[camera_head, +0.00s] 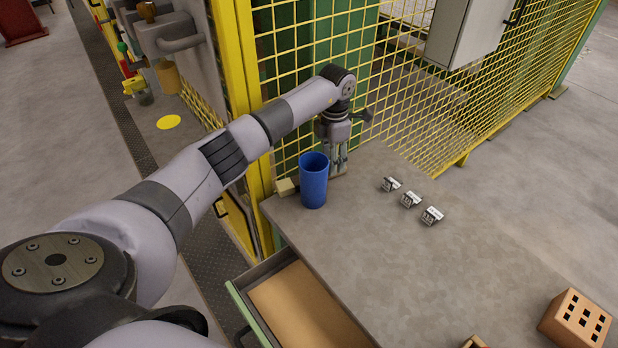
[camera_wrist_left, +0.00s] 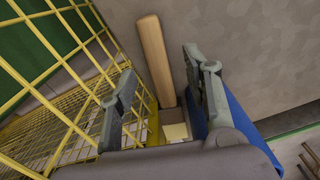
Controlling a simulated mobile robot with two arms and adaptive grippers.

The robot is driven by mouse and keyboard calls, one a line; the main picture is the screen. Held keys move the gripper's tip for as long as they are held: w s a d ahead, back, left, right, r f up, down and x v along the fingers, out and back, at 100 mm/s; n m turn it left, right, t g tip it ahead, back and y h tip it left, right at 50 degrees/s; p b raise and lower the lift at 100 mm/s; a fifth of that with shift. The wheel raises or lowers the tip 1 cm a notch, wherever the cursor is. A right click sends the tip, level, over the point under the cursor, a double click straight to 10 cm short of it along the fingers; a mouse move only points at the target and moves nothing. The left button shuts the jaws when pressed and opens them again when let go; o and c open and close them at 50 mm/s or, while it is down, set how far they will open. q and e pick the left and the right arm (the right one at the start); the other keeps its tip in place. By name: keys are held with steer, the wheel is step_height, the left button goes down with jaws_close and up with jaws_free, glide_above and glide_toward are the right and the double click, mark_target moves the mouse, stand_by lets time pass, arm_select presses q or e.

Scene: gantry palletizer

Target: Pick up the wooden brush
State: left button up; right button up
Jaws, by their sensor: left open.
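The wooden brush shows in the left wrist view as a long light-brown handle (camera_wrist_left: 153,60) lying on the grey tabletop, with a pale block-like end lower down. In the head view its pale end (camera_head: 287,187) shows at the table's corner, left of a blue cup (camera_head: 313,180); the rest is mostly hidden behind the cup and gripper. My left gripper (camera_head: 338,165) is open and points down over the handle, just behind the cup. In the wrist view the handle lies between its two spread fingers, and I see no grip on it. My right gripper is not in view.
The blue cup stands close beside the left gripper. A yellow mesh fence (camera_head: 300,60) runs along the table's far edge. Several small metal parts (camera_head: 410,199) sit to the right. An open drawer (camera_head: 300,305) is below the front edge; a holed brick (camera_head: 576,318) is at lower right.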

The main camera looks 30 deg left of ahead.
arm_select(q)
steer(key=f, duration=0.4)
steer(key=shift+a+f+p, duration=0.15)
steer(key=shift+a+p, duration=0.1)
steer(key=shift+p, duration=0.15)
steer(key=shift+c, duration=0.2)
jaws_close()
